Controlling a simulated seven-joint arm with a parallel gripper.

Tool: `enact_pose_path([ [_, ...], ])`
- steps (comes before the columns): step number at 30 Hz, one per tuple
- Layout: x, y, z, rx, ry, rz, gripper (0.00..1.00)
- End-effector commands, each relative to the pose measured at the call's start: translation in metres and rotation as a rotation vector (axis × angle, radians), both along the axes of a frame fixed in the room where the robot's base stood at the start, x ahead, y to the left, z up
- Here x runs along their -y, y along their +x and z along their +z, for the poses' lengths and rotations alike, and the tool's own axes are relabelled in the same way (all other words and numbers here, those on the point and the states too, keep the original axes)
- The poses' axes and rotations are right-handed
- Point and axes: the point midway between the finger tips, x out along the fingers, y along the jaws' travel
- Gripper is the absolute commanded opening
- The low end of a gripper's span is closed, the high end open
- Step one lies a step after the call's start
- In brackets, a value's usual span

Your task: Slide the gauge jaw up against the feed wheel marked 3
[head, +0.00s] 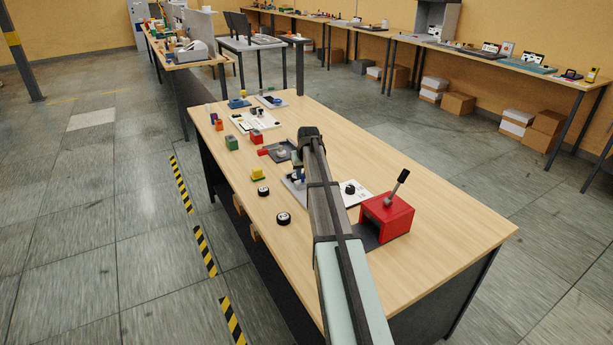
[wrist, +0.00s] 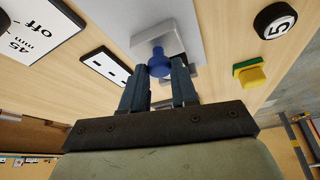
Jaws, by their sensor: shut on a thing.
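My gripper (wrist: 161,80) is shut on the blue knob (wrist: 160,66) of a pale grey block, which I take for the gauge jaw (wrist: 171,38). The block sits on a grey plate (wrist: 122,20). In the head view my gripper (head: 297,174) is low over the bench, and my arm hides much of the jaw. A black wheel (wrist: 275,20) with a white face reads 5 in the wrist view. Black wheels also stand at the bench's left side (head: 263,190), nearer the front (head: 283,219), and right of my arm (head: 350,188). I cannot read a 3 on any.
A yellow and green block (wrist: 249,73) lies beside the plate. A red box with a lever (head: 387,215) stands right of my arm. Small coloured blocks (head: 232,142) stand farther back. The bench's front right is clear.

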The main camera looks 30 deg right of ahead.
Motion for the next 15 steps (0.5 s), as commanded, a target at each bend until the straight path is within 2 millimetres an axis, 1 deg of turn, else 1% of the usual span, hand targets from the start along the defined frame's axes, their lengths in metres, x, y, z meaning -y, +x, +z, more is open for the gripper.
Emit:
enact_pose_path([
  [1,-0.0001,0.0028,0.0000,0.001,0.000,0.001,0.04],
  [7,-0.0004,0.0012,0.0000,0.002,0.000,0.000,0.04],
  [8,-0.0003,0.0012,0.0000,0.002,0.000,0.000,0.32],
  [15,-0.0001,0.0007,0.0000,0.001,0.000,0.000,0.54],
])
